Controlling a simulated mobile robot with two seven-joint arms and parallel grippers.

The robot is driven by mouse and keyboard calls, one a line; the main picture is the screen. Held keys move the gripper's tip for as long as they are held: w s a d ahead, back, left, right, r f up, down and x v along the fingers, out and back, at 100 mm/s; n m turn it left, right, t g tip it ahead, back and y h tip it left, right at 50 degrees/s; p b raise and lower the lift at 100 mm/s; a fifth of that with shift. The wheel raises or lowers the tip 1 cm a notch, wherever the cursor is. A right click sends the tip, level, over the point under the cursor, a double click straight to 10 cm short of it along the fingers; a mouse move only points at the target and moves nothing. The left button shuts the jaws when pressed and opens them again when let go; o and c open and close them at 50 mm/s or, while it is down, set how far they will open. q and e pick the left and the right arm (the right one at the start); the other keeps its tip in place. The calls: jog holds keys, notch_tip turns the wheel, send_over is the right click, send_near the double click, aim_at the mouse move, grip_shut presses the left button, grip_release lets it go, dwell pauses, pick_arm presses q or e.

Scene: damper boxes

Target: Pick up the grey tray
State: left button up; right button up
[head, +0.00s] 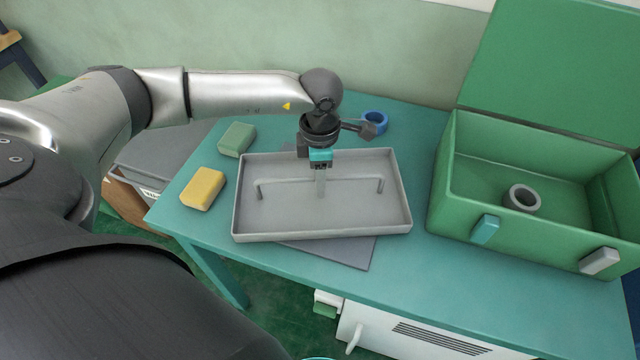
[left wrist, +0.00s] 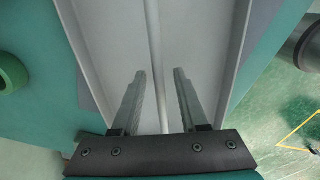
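The grey tray (head: 270,222) is a shallow rectangular box on the teal table, with a long bar handle (head: 300,181) across its inside. My left gripper (head: 321,192) points down into the tray over the middle of the handle. In the left wrist view its two fingers (left wrist: 157,85) are apart, one on each side of the handle bar (left wrist: 153,45), with gaps visible. I cannot tell how deep the fingertips reach around the bar. The tray floor (left wrist: 112,45) shows behind them. My right gripper is in neither view.
A green box (head: 440,190) with its lid open holds a grey ring (head: 522,198) to the right. A yellow block (head: 203,188) and a green block (head: 237,139) lie left of the tray. A blue ring (head: 375,121) lies behind it. A grey mat (head: 345,252) is partly under the tray.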

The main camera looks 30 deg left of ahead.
pick_arm(q)
grip_shut()
jog(key=shift+r, duration=0.1)
dwell(1.1)
